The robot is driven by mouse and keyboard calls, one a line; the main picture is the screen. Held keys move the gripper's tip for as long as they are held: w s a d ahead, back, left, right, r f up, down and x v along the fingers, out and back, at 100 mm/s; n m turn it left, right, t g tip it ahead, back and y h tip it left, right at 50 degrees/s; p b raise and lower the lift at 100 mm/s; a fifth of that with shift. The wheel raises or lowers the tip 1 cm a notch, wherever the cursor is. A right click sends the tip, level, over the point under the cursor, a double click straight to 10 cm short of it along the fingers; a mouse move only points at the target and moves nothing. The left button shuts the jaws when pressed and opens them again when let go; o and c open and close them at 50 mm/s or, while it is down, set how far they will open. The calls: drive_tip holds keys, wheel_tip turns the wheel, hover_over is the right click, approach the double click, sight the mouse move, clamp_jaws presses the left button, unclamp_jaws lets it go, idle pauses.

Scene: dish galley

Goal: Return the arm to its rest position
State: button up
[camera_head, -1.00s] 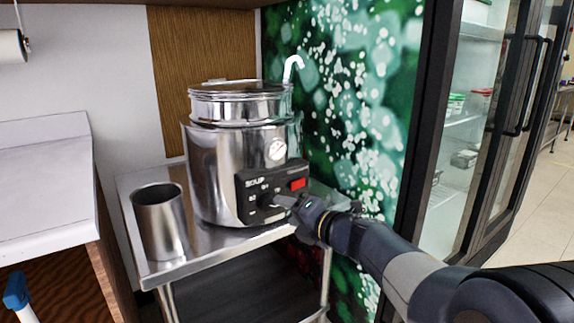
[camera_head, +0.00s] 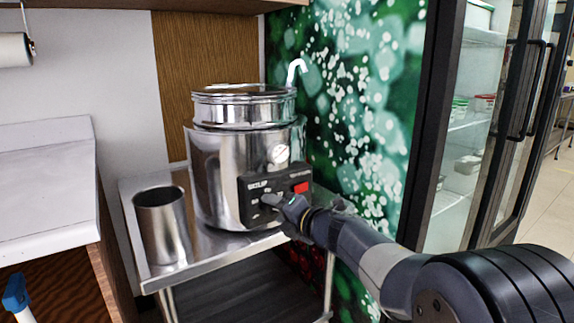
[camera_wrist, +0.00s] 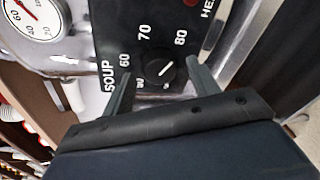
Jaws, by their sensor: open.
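My gripper (camera_head: 272,203) is at the front of the steel soup kettle (camera_head: 215,165), by its black control panel (camera_head: 247,188). In the wrist view, my gripper's two fingers (camera_wrist: 158,72) are apart, with the black dial knob (camera_wrist: 152,76) showing between them. Whether a finger touches the knob is hard to tell. The knob's white pointer slants up and right in that view, and the numbers 60, 70 and 80 are readable around it. My forearm runs from the lower right of the head view to the panel.
The kettle stands on a steel table (camera_head: 160,272) beside an empty-looking metal cylinder (camera_head: 163,228). A glass-door fridge (camera_head: 470,140) stands at the right, near my arm. A white counter (camera_head: 45,180) is at the left. Open floor (camera_head: 548,205) shows at the far right.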

drive_tip(key=p+v, duration=0.3)
drive_tip(key=v, duration=0.8)
drive_tip(key=b+x, duration=0.3)
drive_tip(key=x, duration=0.7)
drive_tip(key=shift+w+a+f, duration=0.2)
drive_tip(key=shift+w+a, duration=0.05)
drive_tip(key=shift+a, duration=0.05)
drive_tip(key=shift+w+a+r, duration=0.1)
drive_tip(key=shift+w, duration=0.15)
drive_tip(key=shift+m, duration=0.7)
drive_tip(key=m+y, duration=0.1)
drive_tip(key=m, duration=0.2)
drive_tip(key=shift+m+p, duration=0.3)
drive_tip(key=shift+p, duration=0.05)
drive_tip(key=m+y, duration=0.1)
drive_tip(key=m, duration=0.4)
drive_tip(key=shift+f+m+y+b, duration=0.25)
drive_tip(key=shift+m+y+b, duration=0.05)
drive_tip(key=shift+y+b, duration=0.1)
drive_tip(key=m, duration=0.3)
drive_tip(key=m+t+b, duration=0.1)
drive_tip(key=m, duration=0.2)
drive_tip(key=shift+f+t+b, duration=0.2)
drive_tip(key=shift+t+b, duration=0.1)
drive_tip(key=m, duration=0.3)
drive_tip(key=m+t+b, duration=0.1)
drive_tip(key=m, duration=0.3)
drive_tip(key=shift+t, duration=0.3)
drive_tip(key=shift+s, duration=0.1)
